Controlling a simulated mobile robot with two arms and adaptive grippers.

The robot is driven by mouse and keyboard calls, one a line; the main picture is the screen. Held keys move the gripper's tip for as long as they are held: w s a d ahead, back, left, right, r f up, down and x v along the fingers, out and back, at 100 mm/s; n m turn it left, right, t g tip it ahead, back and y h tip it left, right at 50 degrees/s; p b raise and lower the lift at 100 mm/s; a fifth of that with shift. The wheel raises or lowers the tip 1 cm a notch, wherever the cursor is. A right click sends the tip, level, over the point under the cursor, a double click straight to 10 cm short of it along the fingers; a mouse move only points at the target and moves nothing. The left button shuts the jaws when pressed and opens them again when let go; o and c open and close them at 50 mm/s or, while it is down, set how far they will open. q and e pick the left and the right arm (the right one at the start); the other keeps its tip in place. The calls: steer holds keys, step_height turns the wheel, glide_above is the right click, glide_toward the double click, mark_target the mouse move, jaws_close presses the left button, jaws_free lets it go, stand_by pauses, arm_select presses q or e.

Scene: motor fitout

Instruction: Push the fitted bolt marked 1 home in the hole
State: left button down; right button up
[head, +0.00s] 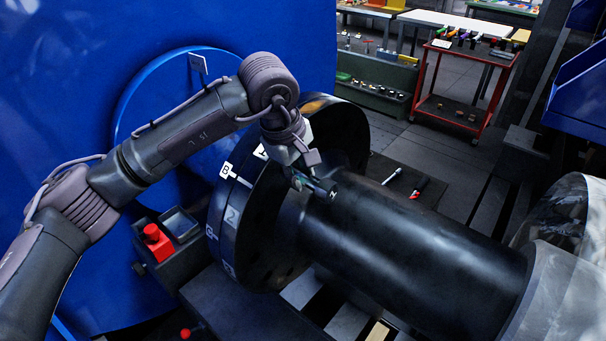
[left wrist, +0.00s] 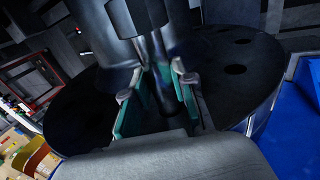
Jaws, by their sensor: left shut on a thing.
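My left gripper (head: 306,178) is at the side of the black flange that faces the shaft, close above the black shaft (head: 420,255). It is shut on a dark bolt (head: 322,188), which lies roughly along the shaft. In the left wrist view, the teal finger pads of my left gripper (left wrist: 158,82) stand on both sides of the dark bolt. The black flange (head: 345,128) has white marks, including B and 2, on its rim. It also shows in the left wrist view (left wrist: 95,105), with open holes. The number 1 and the bolt's hole are not readable. My right gripper is out of view.
A blue housing (head: 110,60) stands behind my left arm. A red button (head: 152,233) is below it. A white and a red marker-like item (head: 419,187) lie on a dark mat beyond the shaft. A red cart (head: 465,85) stands far back.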

arm_select(q)
steer(key=shift+w+a+r+b, duration=0.1)
steer(key=shift+w+a+b, duration=0.05)
steer(key=shift+w+a, duration=0.5)
steer(key=shift+w+a+r+b, duration=0.15)
steer(key=shift+w+a, duration=0.25)
steer(key=shift+a, duration=0.35)
steer(key=c, duration=0.9)
jaws_free()
steer(key=shift+f, duration=0.1)
steer(key=shift+o, duration=0.2)
steer(key=shift+s+f, duration=0.1)
steer(key=shift+f, duration=0.1)
steer(key=v, duration=1.2)
steer(key=shift+r, duration=0.15)
steer(key=shift+d, duration=0.15)
